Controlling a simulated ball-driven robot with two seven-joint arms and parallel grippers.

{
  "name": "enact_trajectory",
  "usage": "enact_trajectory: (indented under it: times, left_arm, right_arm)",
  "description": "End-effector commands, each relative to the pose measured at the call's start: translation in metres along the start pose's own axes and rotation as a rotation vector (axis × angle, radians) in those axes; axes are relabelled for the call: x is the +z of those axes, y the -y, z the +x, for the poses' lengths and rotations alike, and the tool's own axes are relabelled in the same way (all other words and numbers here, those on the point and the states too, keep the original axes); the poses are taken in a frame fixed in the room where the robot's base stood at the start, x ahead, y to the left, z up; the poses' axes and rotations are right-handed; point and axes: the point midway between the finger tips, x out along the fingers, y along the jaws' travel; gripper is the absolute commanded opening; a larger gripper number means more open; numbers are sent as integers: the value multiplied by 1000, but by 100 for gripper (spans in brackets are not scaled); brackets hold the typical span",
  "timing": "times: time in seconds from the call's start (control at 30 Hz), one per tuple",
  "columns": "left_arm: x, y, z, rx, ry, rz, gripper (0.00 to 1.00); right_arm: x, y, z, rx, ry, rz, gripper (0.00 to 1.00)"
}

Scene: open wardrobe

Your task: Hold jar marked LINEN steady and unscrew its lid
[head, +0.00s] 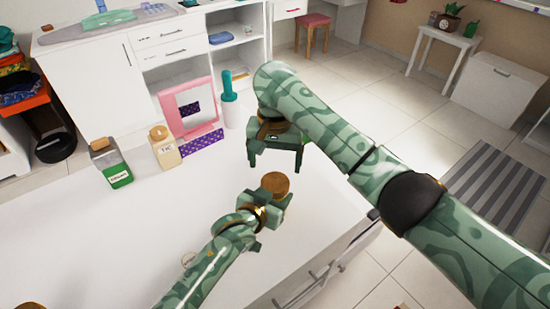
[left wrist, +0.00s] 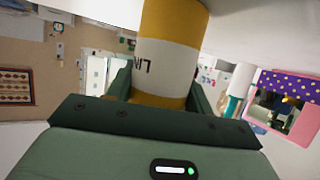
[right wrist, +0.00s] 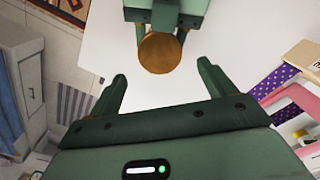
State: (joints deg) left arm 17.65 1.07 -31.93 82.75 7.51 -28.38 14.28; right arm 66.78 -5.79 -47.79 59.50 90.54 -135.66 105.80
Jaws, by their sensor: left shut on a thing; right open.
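The jar shows in the left wrist view as a yellow body with a white label band (left wrist: 160,68); the letters on it are inverted and only partly readable, starting "LIN". My left gripper (head: 270,196) is shut on this jar, its fingers on either side. The jar's round brown lid (head: 275,183) faces up in the head view and hides most of the body. My right gripper (head: 274,166) is open and empty, just beyond the lid in the head view. In the right wrist view the lid (right wrist: 160,52) lies ahead of its spread fingertips, apart from them.
A green-labelled jar (head: 116,174) and a cream jar (head: 165,152) stand on the white surface (head: 150,220) at left.

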Motion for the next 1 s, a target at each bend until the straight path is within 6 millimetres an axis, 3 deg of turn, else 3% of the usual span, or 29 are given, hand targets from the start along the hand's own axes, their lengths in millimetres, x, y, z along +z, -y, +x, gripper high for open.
enact_trajectory:
  times: [0.2,0.4,0.77,0.93,1.0]
  left_arm:
    - [0,0,0,0,-1,0,0]
    - [0,0,0,0,-1,0,0]
    - [0,0,0,0,-1,0,0]
    - [0,0,0,0,-1,0,0]
    - [0,0,0,0,-1,0,0]
  right_arm:
    - [1,0,39,2,4,0,83]
    - [0,0,64,1,2,-2,83]
    - [0,0,71,1,0,-4,83]
    - [0,0,70,1,0,-4,36]
    - [0,0,70,1,0,-4,36]
